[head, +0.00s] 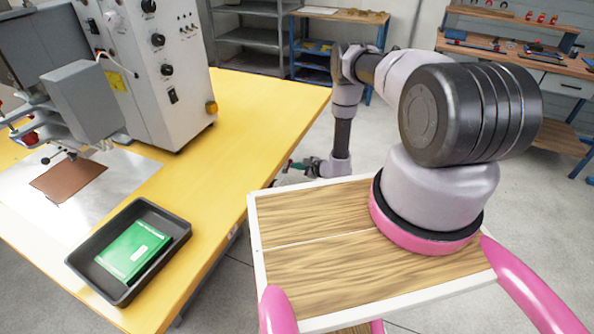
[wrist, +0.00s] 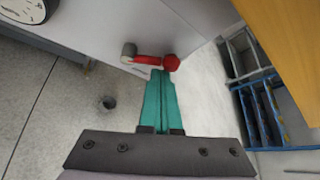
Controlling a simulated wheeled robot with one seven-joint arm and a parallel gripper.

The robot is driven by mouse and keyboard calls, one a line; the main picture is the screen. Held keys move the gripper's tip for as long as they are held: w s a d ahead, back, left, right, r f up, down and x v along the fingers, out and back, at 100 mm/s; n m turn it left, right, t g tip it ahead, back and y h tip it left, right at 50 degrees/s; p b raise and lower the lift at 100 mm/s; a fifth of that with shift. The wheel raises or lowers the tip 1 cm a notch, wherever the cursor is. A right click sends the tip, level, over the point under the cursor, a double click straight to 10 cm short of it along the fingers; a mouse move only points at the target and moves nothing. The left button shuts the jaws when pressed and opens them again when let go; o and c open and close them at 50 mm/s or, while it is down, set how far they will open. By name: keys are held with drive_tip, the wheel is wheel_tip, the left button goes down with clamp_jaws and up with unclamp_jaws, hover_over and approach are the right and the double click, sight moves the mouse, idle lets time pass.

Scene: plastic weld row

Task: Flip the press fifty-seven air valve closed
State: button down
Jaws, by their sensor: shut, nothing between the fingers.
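The air valve (wrist: 150,60) shows in the wrist view, on a light grey panel. It has a grey round body at the left and a red handle with a red knob (wrist: 171,62) pointing right. My gripper (wrist: 160,72) has teal fingers shut together and empty. Its tips are at the handle's lower edge in the picture, close to the knob; I cannot tell whether they touch. In the head view my gripper (head: 290,165) is low beyond the yellow table's right edge, partly hidden by my arm. I cannot make out the valve there.
A grey press machine (head: 165,75) stands on the yellow table (head: 255,100). A black tray (head: 78,262) with a green packet (head: 133,249) lies in front. A blue-framed bench (head: 310,62) stands behind; its shelves (wrist: 262,105) show in the wrist view.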

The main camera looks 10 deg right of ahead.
drive_tip(key=n+t, duration=0.1)
drive_tip(key=r+n+t, duration=0.1)
drive_tip(key=s+n+t, duration=0.1)
drive_tip(key=shift+a+r+n+h, duration=0.2)
drive_tip(key=shift+a+n+h, duration=0.1)
drive_tip(key=shift+a, duration=0.1)
drive_tip(key=shift+s+a+r, duration=0.1)
drive_tip(key=shift+s+r, duration=0.1)
drive_tip(key=shift+r, duration=0.05)
drive_tip(key=shift+s+a+r, duration=0.15)
drive_tip(key=shift+s+a, duration=0.05)
drive_tip(key=shift+s, duration=0.05)
drive_tip(key=shift+s+a+r, duration=0.1)
drive_tip(key=shift+s+a, duration=0.15)
drive_tip(key=shift+s, duration=0.05)
idle(0.4)
